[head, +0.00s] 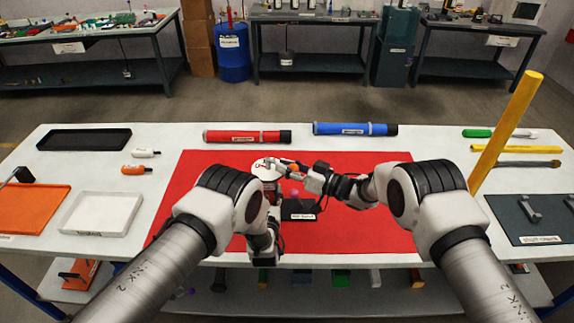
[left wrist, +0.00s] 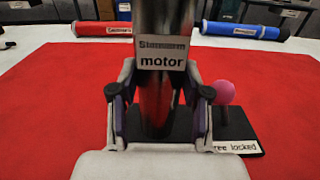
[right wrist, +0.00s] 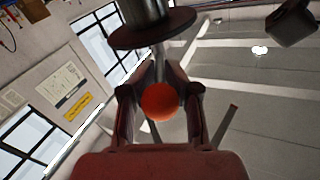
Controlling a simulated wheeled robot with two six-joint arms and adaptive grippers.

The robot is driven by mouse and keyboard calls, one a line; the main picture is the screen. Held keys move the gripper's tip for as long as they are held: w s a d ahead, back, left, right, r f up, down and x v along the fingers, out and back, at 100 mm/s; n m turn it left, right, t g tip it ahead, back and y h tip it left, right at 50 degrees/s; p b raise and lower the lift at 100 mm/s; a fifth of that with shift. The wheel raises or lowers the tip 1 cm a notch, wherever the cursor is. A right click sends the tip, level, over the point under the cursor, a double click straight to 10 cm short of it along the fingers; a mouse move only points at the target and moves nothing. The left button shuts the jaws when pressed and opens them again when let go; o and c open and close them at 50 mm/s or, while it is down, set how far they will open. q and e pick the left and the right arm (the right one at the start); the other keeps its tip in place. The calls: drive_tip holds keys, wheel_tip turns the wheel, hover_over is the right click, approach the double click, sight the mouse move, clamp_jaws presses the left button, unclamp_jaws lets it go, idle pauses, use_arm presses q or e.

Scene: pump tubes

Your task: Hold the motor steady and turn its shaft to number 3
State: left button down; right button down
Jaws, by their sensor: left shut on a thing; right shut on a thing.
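The motor is a dark upright cylinder with a label reading "motor" in the left wrist view (left wrist: 160,30). My left gripper (left wrist: 157,115) is shut around its lower body; it shows below the dial in the head view (head: 265,222). A white dial disc (head: 262,174) tops the motor in the head view; its numbers are too small to read. My right gripper (right wrist: 160,95) is shut on the motor shaft, at its orange ball end (right wrist: 160,101). A rod runs from the ball to a dark disc (right wrist: 150,28). A dark base (left wrist: 240,135) bears a pink ball (left wrist: 225,92) and a partly hidden label ending "locked".
The motor stands on a red mat (head: 370,225) on a white table. A red tube (head: 247,137) and a blue tube (head: 355,129) lie behind it. A white tray (head: 95,212) is at left; a yellow pole (head: 505,130) rises at right. The mat's right part is clear.

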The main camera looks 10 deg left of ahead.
drive_tip(key=m+t, duration=0.1)
drive_tip(key=s+m+t+h, duration=0.1)
drive_tip(key=t, duration=0.1)
drive_tip(key=m+t+h, duration=0.1)
drive_tip(key=shift+s+a, duration=0.25)
drive_tip(key=shift+a, duration=0.1)
drive_tip(key=c, duration=1.2)
unclamp_jaws()
drive_tip(key=v, duration=1.2)
drive_tip(key=shift+s+a, duration=0.1)
drive_tip(key=shift+s, duration=0.05)
